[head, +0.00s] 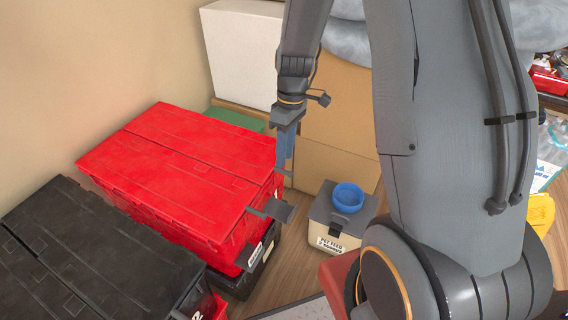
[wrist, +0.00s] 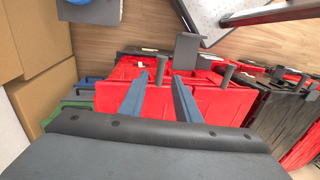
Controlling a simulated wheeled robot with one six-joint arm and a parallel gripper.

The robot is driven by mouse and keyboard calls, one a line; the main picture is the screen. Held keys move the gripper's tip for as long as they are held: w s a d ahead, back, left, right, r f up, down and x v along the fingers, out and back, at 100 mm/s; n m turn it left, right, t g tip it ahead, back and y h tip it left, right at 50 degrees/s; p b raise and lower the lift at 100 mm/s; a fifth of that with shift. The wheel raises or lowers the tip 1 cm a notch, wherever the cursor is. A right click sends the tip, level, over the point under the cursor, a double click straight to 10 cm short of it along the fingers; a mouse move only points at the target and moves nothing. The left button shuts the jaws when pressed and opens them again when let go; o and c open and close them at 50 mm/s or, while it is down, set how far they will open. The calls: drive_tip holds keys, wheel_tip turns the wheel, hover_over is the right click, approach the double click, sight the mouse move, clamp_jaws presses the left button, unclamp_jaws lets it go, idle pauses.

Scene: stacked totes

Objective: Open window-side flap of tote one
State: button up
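A red tote (head: 180,160) with a closed two-part lid sits on a black tote (head: 232,285) in the head view. Its front label is too small to read. A grey tab (head: 271,208) sticks out at its right edge, and a grey plate also shows in the wrist view (wrist: 188,50). My gripper (head: 284,158) points down beside the red tote's right far corner. In the wrist view my gripper's two blue-grey fingers (wrist: 162,82) stand apart with the red tote (wrist: 210,103) behind them. Contact with the lid cannot be told.
A closed black tote (head: 90,250) stands at the left. A pet feed box with a blue lid (head: 347,198) stands on the wood floor right of the red tote. Cardboard boxes (head: 335,120) and a white box (head: 242,50) are behind. Some floor (head: 290,268) is free in front.

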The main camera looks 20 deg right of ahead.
drive_tip(key=shift+s+a+f, duration=0.15)
drive_tip(key=shift+f, duration=0.75)
drive_tip(key=shift+s+a+f, duration=0.1)
drive_tip(key=shift+f, duration=0.8)
clamp_jaws()
